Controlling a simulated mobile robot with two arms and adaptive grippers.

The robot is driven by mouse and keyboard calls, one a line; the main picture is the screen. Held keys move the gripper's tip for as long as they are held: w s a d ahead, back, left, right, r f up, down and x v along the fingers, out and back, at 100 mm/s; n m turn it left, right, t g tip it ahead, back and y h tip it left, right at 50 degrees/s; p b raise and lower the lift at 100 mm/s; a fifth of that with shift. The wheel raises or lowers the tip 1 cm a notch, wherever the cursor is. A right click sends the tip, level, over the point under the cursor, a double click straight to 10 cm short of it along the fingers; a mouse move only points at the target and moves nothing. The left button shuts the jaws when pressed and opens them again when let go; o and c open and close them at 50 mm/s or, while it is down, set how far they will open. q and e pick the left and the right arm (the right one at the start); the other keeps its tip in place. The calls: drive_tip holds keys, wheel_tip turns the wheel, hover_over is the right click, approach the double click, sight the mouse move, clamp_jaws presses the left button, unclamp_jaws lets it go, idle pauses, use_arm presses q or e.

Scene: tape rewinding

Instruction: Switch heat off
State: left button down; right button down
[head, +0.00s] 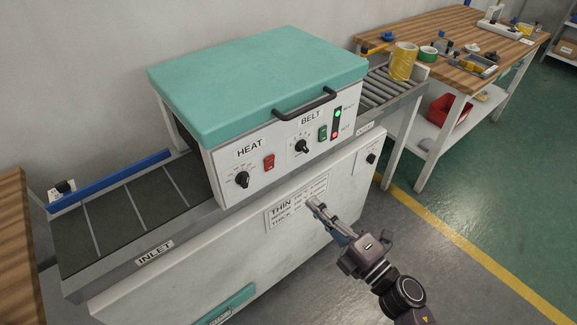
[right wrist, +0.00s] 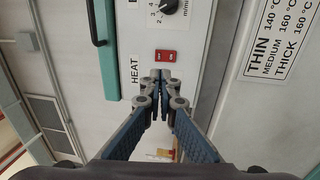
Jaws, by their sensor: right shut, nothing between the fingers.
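The red HEAT switch (head: 269,163) is on the white front panel of the heat machine, right of the black HEAT knob (head: 242,180). Its rocker position is too small to tell. My right gripper (head: 312,203) is shut and empty, in front of the machine near the THIN/THICK label. In the right wrist view the closed fingertips (right wrist: 161,76) appear just below the red switch (right wrist: 165,56) and beside the HEAT label (right wrist: 134,70). The gap to the panel is hard to judge. My left gripper is not in view.
A green BELT switch (head: 323,132), the BELT knob (head: 302,147) and a green and a red light (head: 338,113) are right of the HEAT controls. A black handle (head: 305,103) juts out above. A wooden table (head: 430,38) with tape rolls stands at back right.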

drive_tip(key=shift+a, duration=0.1)
drive_tip(key=p, duration=0.3)
approach(273, 160)
drive_tip(key=x, duration=0.7)
drive_tip(key=shift+a, duration=0.1)
drive_tip(key=shift+r, duration=0.2)
drive_tip(key=p, duration=0.2)
drive_tip(key=shift+w+a+r+p, duration=0.15)
drive_tip(key=shift+a+r+p, duration=0.05)
drive_tip(key=shift+r+p, duration=0.1)
drive_tip(key=shift+f+b, duration=0.4)
drive_tip(key=shift+b, duration=0.05)
drive_tip(key=shift+d, duration=0.15)
